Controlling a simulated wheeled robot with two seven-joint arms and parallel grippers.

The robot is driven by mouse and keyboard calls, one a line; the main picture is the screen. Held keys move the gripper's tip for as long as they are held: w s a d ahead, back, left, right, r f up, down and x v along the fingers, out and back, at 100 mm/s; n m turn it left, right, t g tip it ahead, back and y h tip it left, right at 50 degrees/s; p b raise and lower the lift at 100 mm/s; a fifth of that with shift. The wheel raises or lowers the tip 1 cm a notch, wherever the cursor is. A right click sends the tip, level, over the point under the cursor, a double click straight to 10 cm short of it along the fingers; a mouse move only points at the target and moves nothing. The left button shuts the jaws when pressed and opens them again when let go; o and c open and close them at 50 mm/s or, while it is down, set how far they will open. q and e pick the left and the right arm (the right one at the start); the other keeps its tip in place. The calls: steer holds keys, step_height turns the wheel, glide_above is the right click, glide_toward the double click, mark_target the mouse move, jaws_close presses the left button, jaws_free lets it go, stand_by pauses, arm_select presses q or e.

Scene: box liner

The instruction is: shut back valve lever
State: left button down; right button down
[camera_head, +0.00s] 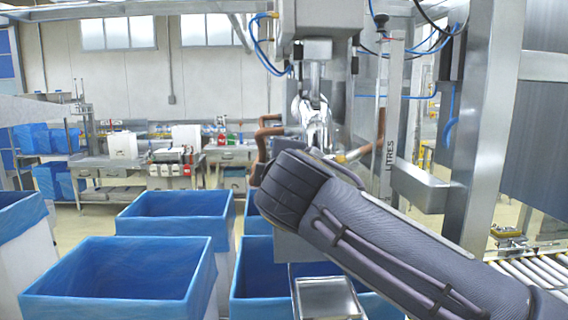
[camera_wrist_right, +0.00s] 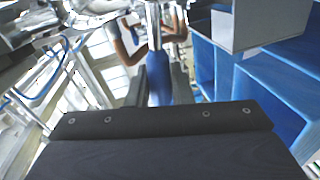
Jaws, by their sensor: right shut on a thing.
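In the right wrist view, a lever with a bare metal shaft and a blue grip (camera_wrist_right: 158,86) stands between the two dark fingers of my right gripper (camera_wrist_right: 157,72). The gripper is shut on the blue grip. In the head view, my right arm comes in from the lower right and its wrist covers the gripper and the lever. A shiny metal valve body (camera_head: 316,117) shows just above my wrist, under the filling machine (camera_head: 318,48). I cannot tell the lever's exact angle. My left gripper is in neither view.
Blue-lined boxes (camera_head: 120,255) stand at the lower left and under the machine. A metal tray (camera_head: 326,298) sits below my wrist. Brown curved pipes (camera_head: 262,150) flank the valve. A steel post (camera_head: 480,120) and roller conveyor (camera_head: 530,272) are at right.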

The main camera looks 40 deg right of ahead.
steer(key=shift+f+n+h, duration=0.3)
steer(key=shift+f+n, duration=0.45)
steer(key=shift+n, duration=0.05)
steer(key=shift+f, duration=0.15)
steer(key=c, duration=1.3)
jaws_free()
steer(key=shift+c, duration=0.2)
steer(key=b+v, duration=0.1)
steer(key=v, duration=0.6)
steer(key=shift+s+a+r+b, duration=0.25)
steer(key=shift+b, duration=0.05)
